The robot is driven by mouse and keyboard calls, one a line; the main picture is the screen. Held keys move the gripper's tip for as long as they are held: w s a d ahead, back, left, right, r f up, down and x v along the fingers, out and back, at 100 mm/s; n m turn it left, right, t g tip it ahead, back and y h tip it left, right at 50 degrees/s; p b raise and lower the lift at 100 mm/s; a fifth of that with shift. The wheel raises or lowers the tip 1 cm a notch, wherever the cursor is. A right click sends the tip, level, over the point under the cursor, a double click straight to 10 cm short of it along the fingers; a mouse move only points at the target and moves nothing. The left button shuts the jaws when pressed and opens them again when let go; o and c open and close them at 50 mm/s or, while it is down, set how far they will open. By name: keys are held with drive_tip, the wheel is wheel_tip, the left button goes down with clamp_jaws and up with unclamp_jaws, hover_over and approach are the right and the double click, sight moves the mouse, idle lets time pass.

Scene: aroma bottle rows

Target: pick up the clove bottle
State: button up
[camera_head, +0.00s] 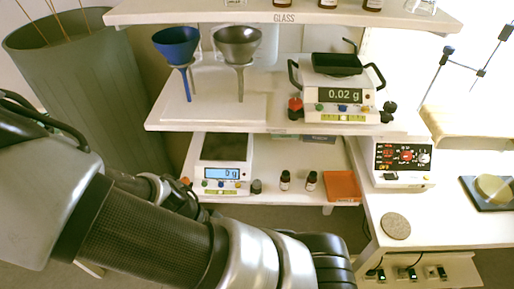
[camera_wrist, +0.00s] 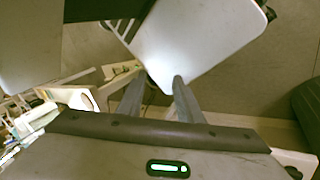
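Two small dark bottles with pale labels, a left one (camera_head: 285,180) and a right one (camera_head: 311,181), stand upright on the lower shelf in the head view. The labels are too small to read, so I cannot tell which bottle is clove. My gripper (camera_wrist: 163,82) shows in the wrist view with its two fingers apart and no object between them. No bottle can be made out in that view. In the head view my arm fills the lower left and the gripper is hidden.
On the lower shelf, a scale (camera_head: 222,160) stands left of the bottles and an orange tray (camera_head: 342,186) right. Above are a blue funnel (camera_head: 177,50), a grey funnel (camera_head: 238,47) and a balance (camera_head: 340,95). A control box (camera_head: 402,160) stands on the right-hand table (camera_head: 450,222).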

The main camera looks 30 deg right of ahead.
drive_tip(key=w+d+f+m+t+h+b, duration=0.2)
drive_tip(key=d+f+h, duration=0.2)
drive_tip(key=d, duration=0.2)
drive_tip(key=m+t+h+b, duration=0.2)
drive_tip(key=t+h+b, duration=0.2)
drive_tip(key=t, duration=0.2)
approach(282, 183)
drive_tip(key=x, duration=0.2)
drive_tip(key=b+x, duration=0.1)
drive_tip(key=x, duration=0.1)
drive_tip(key=shift+a+f, duration=0.15)
drive_tip(key=shift+f, duration=0.2)
drive_tip(key=shift+g, duration=0.3)
drive_tip(key=shift+r+x, duration=0.15)
drive_tip(key=shift+x, duration=1.3)
drive_tip(key=shift+r+x, duration=0.1)
drive_tip(key=shift+x, duration=1.35)
drive_tip(key=shift+w, duration=0.2)
drive_tip(key=shift+c, duration=0.2)
drive_tip(key=c, duration=0.7)
